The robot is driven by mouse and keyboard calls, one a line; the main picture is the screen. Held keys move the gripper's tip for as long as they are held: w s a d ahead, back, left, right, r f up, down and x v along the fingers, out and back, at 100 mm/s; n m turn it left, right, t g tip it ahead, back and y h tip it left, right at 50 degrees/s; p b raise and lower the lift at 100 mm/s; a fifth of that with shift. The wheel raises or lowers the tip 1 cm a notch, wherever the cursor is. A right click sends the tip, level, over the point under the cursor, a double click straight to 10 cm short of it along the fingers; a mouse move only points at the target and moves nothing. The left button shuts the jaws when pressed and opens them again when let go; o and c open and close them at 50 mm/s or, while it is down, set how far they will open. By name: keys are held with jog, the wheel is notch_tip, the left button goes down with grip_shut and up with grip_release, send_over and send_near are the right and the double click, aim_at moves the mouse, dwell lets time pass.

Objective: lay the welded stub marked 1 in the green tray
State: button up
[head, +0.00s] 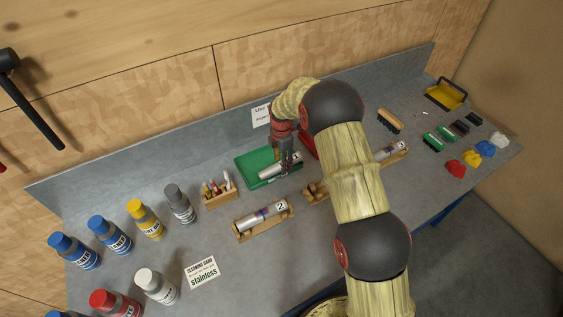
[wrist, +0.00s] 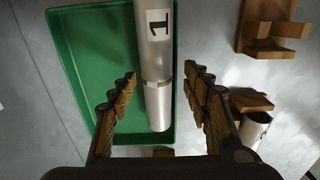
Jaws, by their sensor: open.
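The welded stub marked 1 (wrist: 154,65) is a silver tube with a weld band and a white "1" label. It lies in the green tray (wrist: 75,70), along the tray's right side in the wrist view; its upper end is cut off there. In the head view the stub (head: 276,168) shows in the tray (head: 246,158), partly behind my gripper (head: 286,168). In the wrist view my gripper (wrist: 160,80) is open, its fingers on either side of the stub with gaps visible.
A stub marked 2 (head: 262,216) rests on a wooden cradle left of an empty-looking cradle (head: 316,192). Another stub (head: 390,151) lies on a cradle at right, partly behind my arm. A wooden pen box (head: 220,195) stands left of the tray, with several bottles beyond.

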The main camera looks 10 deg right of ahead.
jog(key=shift+r, duration=0.1)
jog(key=s+d+r+m+t, duration=0.1)
jog(key=s+d+r+m, duration=0.2)
jog(key=r, duration=1)
jog(key=s+r+m, duration=0.2)
jog(key=s+r, duration=0.2)
jog(key=r, duration=0.9)
jog(key=s+d+r+m+t, duration=0.25)
jog(key=s+r+m, duration=0.3)
jog(key=s, duration=0.55)
jog(key=s+d+r+m+t, duration=0.1)
jog(key=s+d+r+m, duration=0.2)
jog(key=s+r+m, duration=0.5)
jog(key=s+d+f+m, duration=0.1)
jog(key=s+m, duration=0.1)
jog(key=s, duration=0.5)
jog(key=s+f+m+t, duration=0.1)
jog(key=s+f+m, duration=0.1)
jog(key=s, duration=0.6)
jog(key=shift+s+d+p, duration=0.3)
jog(key=shift+d, duration=0.05)
jog(key=shift+f, duration=0.15)
notch_tip(320, 180, down, 12)
jog(key=b, duration=1.2)
jog(key=shift+f, duration=0.2)
